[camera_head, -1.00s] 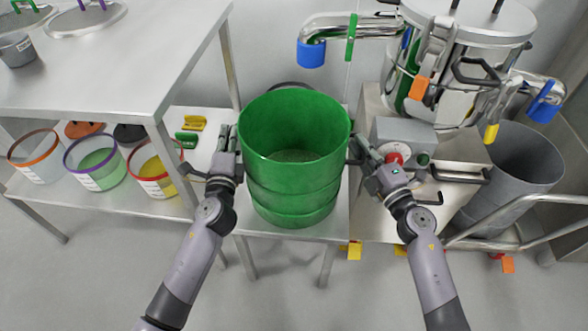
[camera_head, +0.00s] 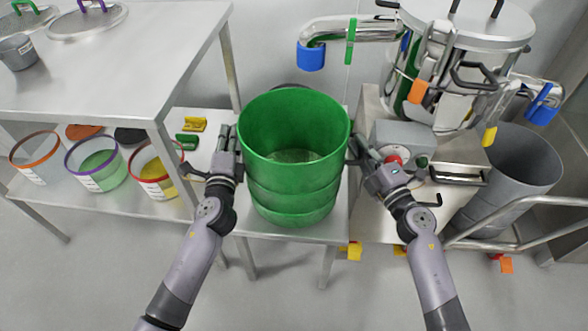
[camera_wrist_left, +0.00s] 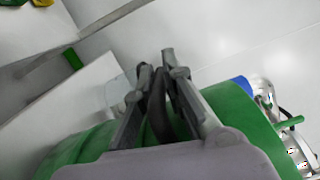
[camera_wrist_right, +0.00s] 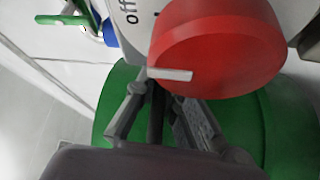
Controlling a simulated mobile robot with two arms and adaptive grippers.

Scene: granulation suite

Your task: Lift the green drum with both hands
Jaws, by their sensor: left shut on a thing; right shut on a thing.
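The green drum (camera_head: 290,180) is open-topped, upright and ribbed, at the middle of the head view. It appears to stand on a low steel table; a small gap beneath it cannot be told. My left gripper (camera_head: 224,152) is at the drum's left side, shut on a dark handle (camera_wrist_left: 158,108). My right gripper (camera_head: 362,158) is at the drum's right side, shut on the other dark handle (camera_wrist_right: 156,115). Both handles are mostly hidden by the fingers. The drum's wall also shows in the left wrist view (camera_wrist_left: 80,150) and right wrist view (camera_wrist_right: 118,85).
A red knob (camera_wrist_right: 218,50) on a grey box (camera_head: 405,135) is very close to my right gripper. A steel vessel (camera_head: 460,70) and a grey bin (camera_head: 515,170) stand at right. A steel table (camera_head: 110,70) and several small buckets are at left.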

